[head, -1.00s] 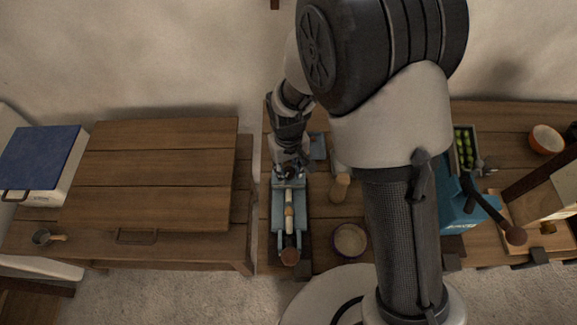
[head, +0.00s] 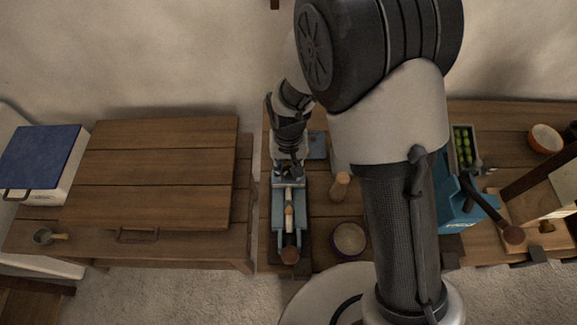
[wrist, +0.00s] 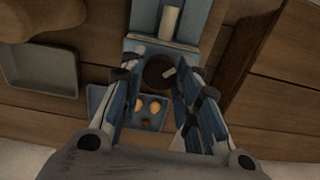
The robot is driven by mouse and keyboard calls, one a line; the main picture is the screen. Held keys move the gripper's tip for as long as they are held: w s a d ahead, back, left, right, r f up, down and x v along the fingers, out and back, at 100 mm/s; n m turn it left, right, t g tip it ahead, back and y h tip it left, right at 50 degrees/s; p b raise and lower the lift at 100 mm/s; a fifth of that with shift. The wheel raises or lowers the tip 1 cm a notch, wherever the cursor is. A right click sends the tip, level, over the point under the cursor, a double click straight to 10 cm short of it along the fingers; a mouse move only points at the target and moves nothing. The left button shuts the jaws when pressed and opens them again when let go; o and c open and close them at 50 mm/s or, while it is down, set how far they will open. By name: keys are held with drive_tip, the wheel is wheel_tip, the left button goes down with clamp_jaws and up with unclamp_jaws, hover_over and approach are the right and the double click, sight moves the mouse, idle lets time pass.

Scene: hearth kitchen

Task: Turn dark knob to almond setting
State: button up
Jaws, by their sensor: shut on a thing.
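A dark round knob (wrist: 158,71) with a pale pointer mark sits on the end of a blue device (wrist: 165,48). In the wrist view the pointer is aimed to the upper right. My gripper (wrist: 160,74) has a finger on each side of the knob and is shut on it. Beside the knob, a blue panel (wrist: 123,110) carries small tan and brown ovals; I cannot tell which is the almond mark. In the head view the blue device (head: 278,215) lies on the right table, with my gripper (head: 289,174) at its far end, hiding the knob.
A shallow grey-blue tray (wrist: 40,66) lies beside the device. A wooden peg-like object (head: 340,185) and a bowl (head: 349,239) stand to its right. A crate of green items (head: 464,147) and an orange bowl (head: 545,139) are farther right.

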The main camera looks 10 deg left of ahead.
sight(289, 170)
drive_tip(key=o, duration=1.1)
wheel_tip(289, 170, up, 12)
idle(0.4)
